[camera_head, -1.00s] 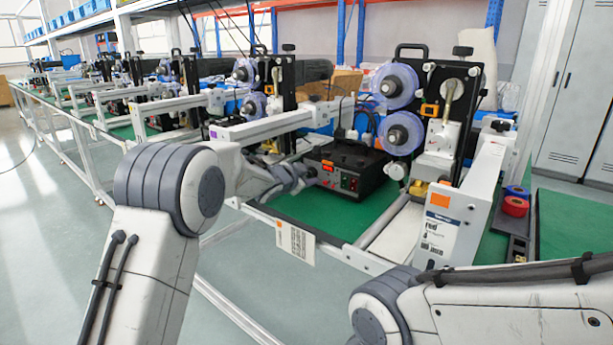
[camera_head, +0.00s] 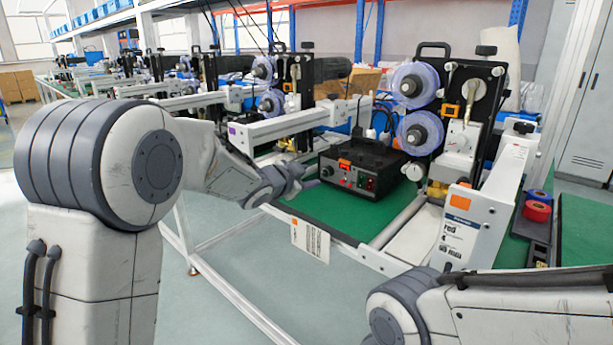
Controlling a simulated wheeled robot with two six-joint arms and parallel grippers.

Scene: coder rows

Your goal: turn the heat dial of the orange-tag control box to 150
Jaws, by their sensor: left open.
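The black control box (camera_head: 368,161) stands on the green bench mat in the middle of the head view. An orange tag (camera_head: 344,164) shows on its front panel. Small knobs (camera_head: 327,171) sit at the panel's left, but their scale and pointer are too small to read. My left gripper (camera_head: 304,178) is open, just left of the box's front panel in the picture. Whether it touches a knob cannot be told. My right arm shows at the lower right, but its gripper is out of view.
A white machine arm (camera_head: 280,126) lies behind my left gripper. Clear reels (camera_head: 413,87) and a white labelled housing (camera_head: 482,222) stand right of the box. The bench's front rail (camera_head: 345,248) carries a hanging paper label (camera_head: 311,240). Green mat (camera_head: 350,214) is bare before the box.

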